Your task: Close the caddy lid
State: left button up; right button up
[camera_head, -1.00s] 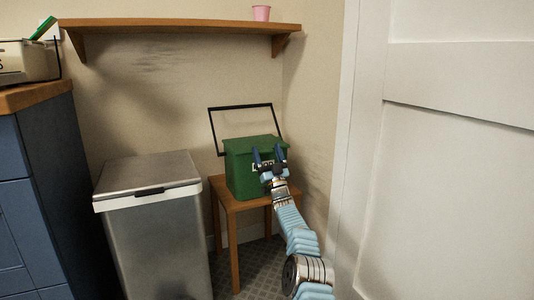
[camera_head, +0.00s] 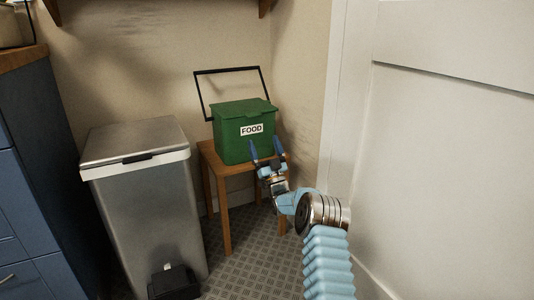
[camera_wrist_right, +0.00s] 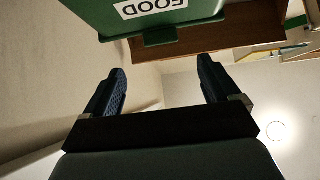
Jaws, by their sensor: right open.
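The green food caddy (camera_head: 243,133) stands upright on a small wooden stool, with a white FOOD label on its front. Its green lid (camera_head: 243,107) lies flat across the top and looks shut; I see no gap under it. A thin black frame (camera_head: 197,95), apparently the handle, stands up behind the caddy. My right gripper (camera_head: 263,149) is open and empty, low in front of the caddy's right side. In the right wrist view, the caddy (camera_wrist_right: 150,22) appears upside down beyond the open, empty fingers (camera_wrist_right: 162,75). My left gripper is out of view.
A steel pedal bin (camera_head: 140,190) stands left of the wooden stool (camera_head: 208,157). Blue drawers (camera_head: 45,170) are at the far left. A white door (camera_head: 450,170) fills the right side. A wall shelf edge (camera_head: 160,5) shows above. Grey patterned floor (camera_head: 255,260) lies clear in front.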

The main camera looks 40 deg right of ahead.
jog(key=shift+v, duration=1.4)
